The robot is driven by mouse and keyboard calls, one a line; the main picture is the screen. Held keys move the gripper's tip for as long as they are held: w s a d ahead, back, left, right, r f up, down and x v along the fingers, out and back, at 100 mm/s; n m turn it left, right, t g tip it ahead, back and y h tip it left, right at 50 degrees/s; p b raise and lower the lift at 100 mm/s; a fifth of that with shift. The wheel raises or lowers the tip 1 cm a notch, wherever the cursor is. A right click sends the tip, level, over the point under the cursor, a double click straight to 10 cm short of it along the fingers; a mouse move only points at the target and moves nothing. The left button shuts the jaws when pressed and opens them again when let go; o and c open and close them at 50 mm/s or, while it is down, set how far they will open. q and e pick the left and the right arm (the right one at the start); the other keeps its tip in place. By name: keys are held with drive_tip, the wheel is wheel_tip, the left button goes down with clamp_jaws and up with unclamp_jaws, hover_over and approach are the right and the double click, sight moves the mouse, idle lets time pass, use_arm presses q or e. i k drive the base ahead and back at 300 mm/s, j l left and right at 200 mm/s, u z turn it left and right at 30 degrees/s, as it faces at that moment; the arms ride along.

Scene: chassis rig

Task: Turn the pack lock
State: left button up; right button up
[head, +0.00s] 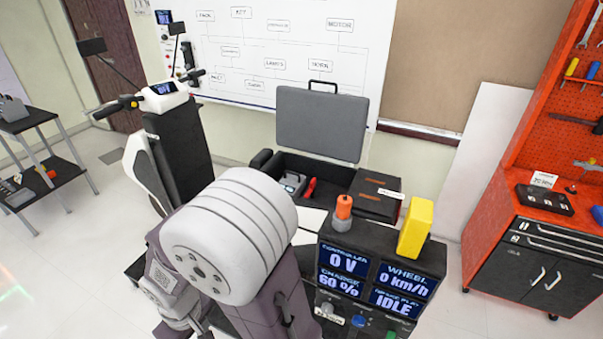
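An open dark compartment (330,172) of the scooter rig sits in the middle of the head view, with its grey lid (322,124) standing upright behind it. Inside are a grey block with a handle (293,183) and a small red part (311,187). I cannot tell which part is the pack lock; my arm hides the near side of the rig. One of my arms fills the lower middle as a large white joint and grey-purple links. Neither gripper's fingertips can be made out.
A console (376,262) in front reads 0 V, 60 %, 0 km/h and IDLE. An orange-topped knob (343,208) and a yellow block (415,228) stand on it. The scooter's handlebar (150,98) is at left. A red tool cabinet (535,262) is at right.

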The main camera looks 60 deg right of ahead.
sight(311, 191)
drive_tip(key=i+z, duration=0.6)
drive_tip(key=z, duration=0.2)
drive_tip(key=i+j+z, duration=0.2)
drive_tip(key=z, duration=0.25)
drive_tip(key=i+j+z, duration=0.4)
drive_tip(key=i+z, duration=0.2)
drive_tip(key=z, duration=0.2)
drive_tip(key=i+z, duration=0.25)
drive_tip(key=z, duration=0.15)
